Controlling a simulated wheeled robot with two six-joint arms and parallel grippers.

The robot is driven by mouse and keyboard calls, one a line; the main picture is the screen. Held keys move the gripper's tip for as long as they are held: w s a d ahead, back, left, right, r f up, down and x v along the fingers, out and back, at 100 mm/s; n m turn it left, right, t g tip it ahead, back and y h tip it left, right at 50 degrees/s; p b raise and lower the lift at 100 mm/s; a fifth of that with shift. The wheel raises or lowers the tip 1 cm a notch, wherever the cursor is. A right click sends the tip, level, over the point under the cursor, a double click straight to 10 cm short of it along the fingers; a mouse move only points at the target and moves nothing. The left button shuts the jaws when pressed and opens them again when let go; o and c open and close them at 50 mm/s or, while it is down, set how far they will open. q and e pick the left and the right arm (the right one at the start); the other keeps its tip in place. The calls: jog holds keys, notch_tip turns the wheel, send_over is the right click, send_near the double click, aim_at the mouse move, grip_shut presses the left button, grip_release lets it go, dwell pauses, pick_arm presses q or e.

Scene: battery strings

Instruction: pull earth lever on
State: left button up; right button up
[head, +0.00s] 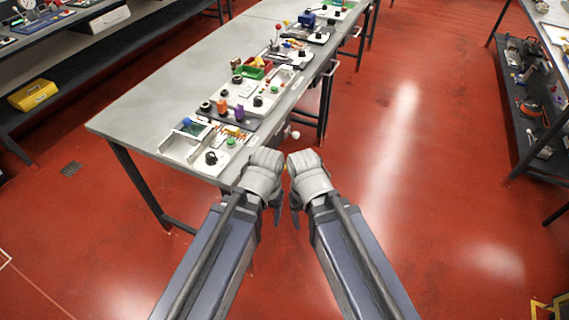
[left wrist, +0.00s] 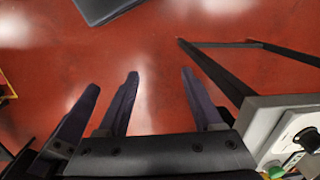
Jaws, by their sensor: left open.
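No part can be picked out for certain as the earth lever in the head view. A thin stick with a red tip (head: 278,28) stands up among the devices far along the bench. My left gripper (head: 277,212) is in front of the bench's near corner, below the nearest boards, and touches nothing that I can see.
A long grey bench (head: 150,112) carries boards with knobs and buttons, including a green button (head: 231,142). A device with a green knob shows at the lower right of the left wrist view. A shelf with a yellow box (head: 33,95) is at left; red floor (head: 430,200) is clear at right.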

pick_arm(q)
jog(key=w+r+h+p, duration=0.1)
jog(key=w, duration=0.3)
jog(key=w+r+t+h, duration=0.1)
jog(key=w, duration=0.3)
jog(key=w+d+r+t+h+p, duration=0.1)
jog(key=w+r, duration=0.1)
jog(key=w, duration=0.1)
jog(key=shift+w+h+p, duration=0.3)
jog(key=shift+w, duration=0.1)
jog(key=c, duration=0.4)
jog(key=w+a+r+t, duration=0.1)
jog(key=w, duration=0.2)
jog(key=w+r+t+h+p, duration=0.1)
jog(key=w+r, duration=0.1)
jog(key=w, duration=0.1)
jog(key=w+a+r+t+h, duration=0.1)
jog(key=w+r, duration=0.1)
jog(key=w, duration=0.1)
jog(key=shift+w+a+p, duration=0.3)
jog(key=shift+w, duration=0.05)
grip_shut()
jog(key=shift+f, duration=0.1)
jog(key=shift+d+f, duration=0.1)
